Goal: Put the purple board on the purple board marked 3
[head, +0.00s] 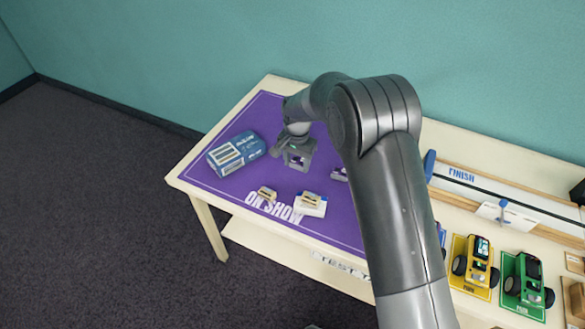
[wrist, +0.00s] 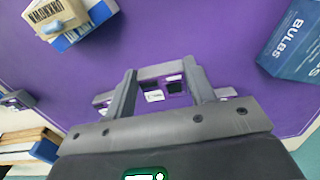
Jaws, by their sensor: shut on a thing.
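My gripper (head: 297,165) is low over the purple mat, right of the blue box. In the wrist view its two fingers (wrist: 163,92) are closed on a small piece with purple, dark and white parts, apparently the purple board (wrist: 178,87). Pale grey edges show behind and outside the fingers; I cannot tell whether they belong to the held piece or to something under it. Another small grey and purple piece (head: 339,174) stands to the right, partly behind my arm, and also at the wrist view's left edge (wrist: 14,101). No mark 3 is readable.
The purple mat (head: 225,180) reads "ON SHOW". A blue bulbs box (head: 235,152) is at left. A yellow car (head: 478,262) and green car (head: 527,278) stand right.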

